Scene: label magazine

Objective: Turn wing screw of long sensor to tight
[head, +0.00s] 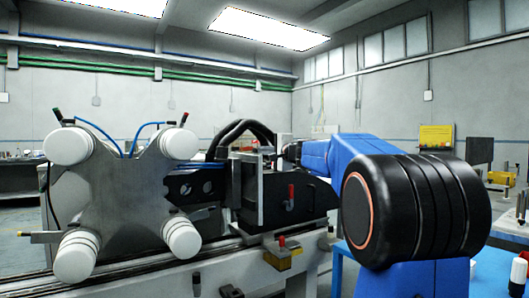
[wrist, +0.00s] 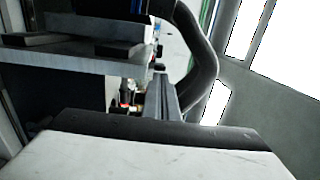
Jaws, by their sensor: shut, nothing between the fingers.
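My gripper (head: 277,154) is at the end of my blue arm, by the upper right of the machine's upright dark plate. It is small and partly hidden in the head view; it looks shut, with nothing seen in it. I cannot pick out the long sensor or its wing screw for sure. A red handle (head: 290,197) stands upright on the dark plate, below my gripper. A red knob (head: 282,241) tops a yellow and black block on the rail. The wrist view shows small red and bright parts (wrist: 124,99) deep between grey plates, too small to name.
A grey cross-shaped plate (head: 122,190) with white rollers stands at the left. A black hose (head: 240,128) arches behind the plate, and it also shows close in the wrist view (wrist: 203,55). A pale block (wrist: 145,155) fills the bottom of the wrist view. A blue table (head: 493,268) is at right.

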